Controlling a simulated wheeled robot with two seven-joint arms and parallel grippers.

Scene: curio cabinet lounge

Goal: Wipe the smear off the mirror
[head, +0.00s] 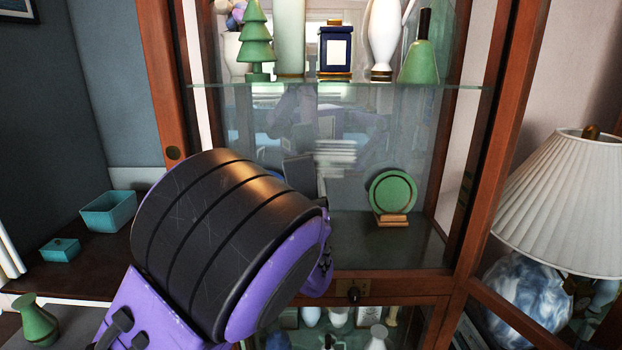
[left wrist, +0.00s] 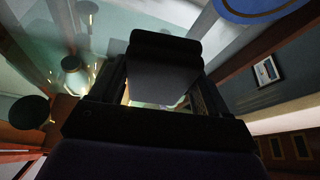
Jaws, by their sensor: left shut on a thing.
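The mirror (head: 390,135) is the cabinet's back panel, showing dim reflections. A whitish streaked patch (head: 338,150) shows on it; I cannot tell whether this is the smear or a reflection. My left arm, purple and black, reaches into the open cabinet and hides much of the left gripper (head: 303,175) in the head view. In the left wrist view, the left gripper (left wrist: 165,95) is shut on a dark, flat block (left wrist: 165,78). Whether the block touches the mirror cannot be told. My right gripper is not in view.
A glass shelf (head: 340,88) above holds a green tree (head: 257,45), a blue box (head: 336,50), a white vase (head: 384,40) and a green bell (head: 420,62). A green plate (head: 391,192) stands below, right of my gripper. A lamp (head: 565,200) stands at right.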

